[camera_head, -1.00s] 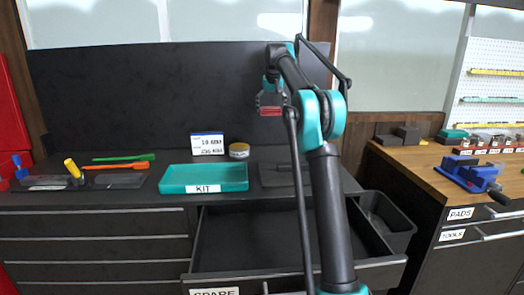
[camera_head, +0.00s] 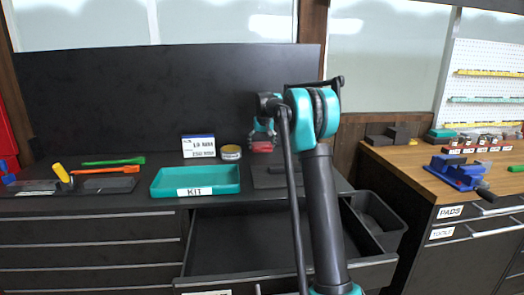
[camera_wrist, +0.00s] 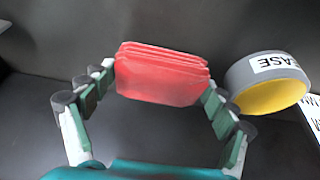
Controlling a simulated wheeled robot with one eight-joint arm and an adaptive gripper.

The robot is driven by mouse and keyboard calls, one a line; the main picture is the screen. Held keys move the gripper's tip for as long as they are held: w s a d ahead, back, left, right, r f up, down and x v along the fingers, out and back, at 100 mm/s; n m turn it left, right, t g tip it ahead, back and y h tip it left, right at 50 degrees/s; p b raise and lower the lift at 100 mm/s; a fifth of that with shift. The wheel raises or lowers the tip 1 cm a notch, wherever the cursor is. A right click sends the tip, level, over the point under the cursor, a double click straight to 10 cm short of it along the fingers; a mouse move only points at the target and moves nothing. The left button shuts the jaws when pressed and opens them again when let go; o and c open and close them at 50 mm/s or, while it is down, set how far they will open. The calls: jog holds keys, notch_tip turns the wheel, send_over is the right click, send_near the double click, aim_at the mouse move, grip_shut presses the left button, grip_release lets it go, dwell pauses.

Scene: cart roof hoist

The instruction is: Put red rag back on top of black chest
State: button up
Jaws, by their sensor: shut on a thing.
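My gripper (camera_head: 263,137) is shut on the folded red rag (camera_head: 263,146), which it holds above the right part of the black chest's top (camera_head: 345,184). In the wrist view the red rag (camera_wrist: 162,75) is a stack of red layers pinched between the two green fingers of my gripper (camera_wrist: 160,92). Below the rag in the head view is a dark flat pad (camera_head: 280,177) on the chest top. I cannot tell whether the rag touches anything beneath it. An open drawer (camera_head: 265,245) sticks out of the chest's front.
A teal KIT tray (camera_head: 195,180) stands left of the rag. A round tin (camera_head: 231,153) and a white sign (camera_head: 198,146) stand behind it; the tin (camera_wrist: 265,83) is close to the rag in the wrist view. A black bin (camera_head: 378,220) hangs at the right.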

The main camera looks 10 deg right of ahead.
jog(key=shift+f, duration=1.2)
jog(key=shift+f, duration=0.1)
jog(key=o, duration=1)
jog(key=v, duration=1.2)
